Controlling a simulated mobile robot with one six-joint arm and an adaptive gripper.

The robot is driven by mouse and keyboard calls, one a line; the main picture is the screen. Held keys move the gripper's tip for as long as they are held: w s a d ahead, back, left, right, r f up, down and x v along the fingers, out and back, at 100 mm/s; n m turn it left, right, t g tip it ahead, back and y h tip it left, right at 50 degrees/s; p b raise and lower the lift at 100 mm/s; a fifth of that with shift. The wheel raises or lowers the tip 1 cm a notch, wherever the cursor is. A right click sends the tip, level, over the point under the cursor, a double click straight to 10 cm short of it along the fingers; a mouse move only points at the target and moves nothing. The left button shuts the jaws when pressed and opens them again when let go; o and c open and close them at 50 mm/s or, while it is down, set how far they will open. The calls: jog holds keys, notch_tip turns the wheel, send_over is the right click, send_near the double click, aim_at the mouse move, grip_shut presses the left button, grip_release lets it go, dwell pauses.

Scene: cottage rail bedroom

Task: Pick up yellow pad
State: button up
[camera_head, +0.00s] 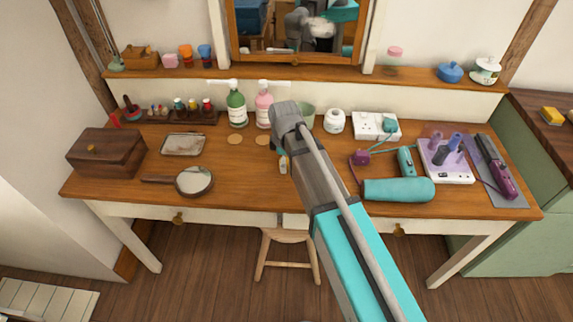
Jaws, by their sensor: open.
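A yellow block-like pad (552,116) lies on the dark wooden top of the green cabinet at the far right. Two flat tan round pads lie on the dressing table near the pump bottles, one on the left (235,139) and one on the right (262,140), the latter close to my wrist. My gripper (277,146) is mostly hidden under my wrist, above the middle of the table; its little visible part is dark. It is open, well to the left of the yellow pad. I see nothing held in it.
The dressing table (240,185) holds a wooden box (106,152), hand mirror (194,180), green bottle (236,109), pink bottle (263,110), teal hair dryer (398,189) and purple straightener (497,170). A stool (288,238) stands below. A shelf (330,76) and mirror rise behind.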

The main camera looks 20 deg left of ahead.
dwell(0.3)
jog(key=c, duration=0.9)
jog(key=shift+r, duration=0.15)
notch_tip(320, 180, up, 3)
jog(key=p, duration=0.3)
jog(key=shift+f, duration=0.2)
jog(key=shift+s+d+r+p, duration=0.7)
jog(key=shift+s+r+p, duration=1)
jog(key=shift+s, duration=0.55)
jog(key=shift+s+d+r+p, duration=0.7)
jog(key=shift+s+r+p, duration=0.95)
jog(key=shift+s, duration=0.55)
jog(key=shift+s+d+r+p, duration=0.7)
jog(key=shift+s+r+p, duration=1)
jog(key=shift+s, duration=0.55)
